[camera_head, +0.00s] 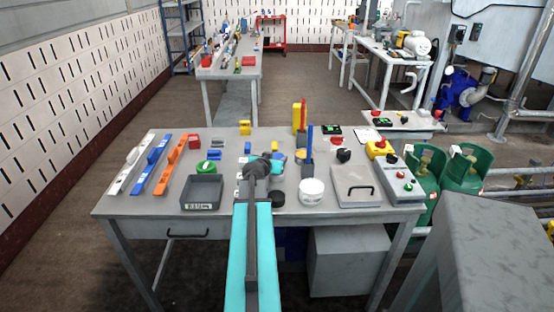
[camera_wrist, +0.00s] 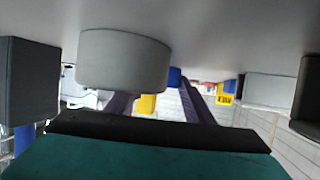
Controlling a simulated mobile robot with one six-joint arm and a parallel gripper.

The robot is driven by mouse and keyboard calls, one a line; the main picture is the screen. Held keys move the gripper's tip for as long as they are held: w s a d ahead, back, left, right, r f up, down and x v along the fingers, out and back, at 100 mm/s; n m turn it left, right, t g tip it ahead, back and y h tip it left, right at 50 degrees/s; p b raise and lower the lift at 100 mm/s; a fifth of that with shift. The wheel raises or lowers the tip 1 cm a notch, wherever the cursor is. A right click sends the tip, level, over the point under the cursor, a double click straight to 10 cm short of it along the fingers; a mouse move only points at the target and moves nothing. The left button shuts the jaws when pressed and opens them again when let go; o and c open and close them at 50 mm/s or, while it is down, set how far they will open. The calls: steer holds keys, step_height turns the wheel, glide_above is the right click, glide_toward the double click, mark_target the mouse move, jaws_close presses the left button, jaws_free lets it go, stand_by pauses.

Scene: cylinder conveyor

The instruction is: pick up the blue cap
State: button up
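In the wrist view, which looks upside down with the tabletop along the top, a small round blue thing (camera_wrist: 175,76) stands on the table, partly hidden behind a grey cylinder. It may be the blue cap. My gripper (camera_wrist: 158,92) shows there as two dark fingers, spread apart with nothing seen held between them. In the head view my gripper (camera_head: 272,160) is low over the middle of the table (camera_head: 330,205). A small bluish patch shows beside its end, but my wrist hides most of that spot, so I cannot tell whether it is the cap.
The grey cylinder (camera_wrist: 123,62) is close to the fingers. A dark holder with a blue post (camera_head: 309,145), a white tub (camera_head: 312,191) and a black disc (camera_head: 277,198) are near my gripper. A grey bin (camera_head: 202,190) stands left; a lidded box (camera_head: 357,187) stands right.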

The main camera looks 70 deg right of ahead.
steer(key=shift+c, duration=1.3)
steer(key=shift+r, duration=0.1)
steer(key=shift+r, duration=4.9)
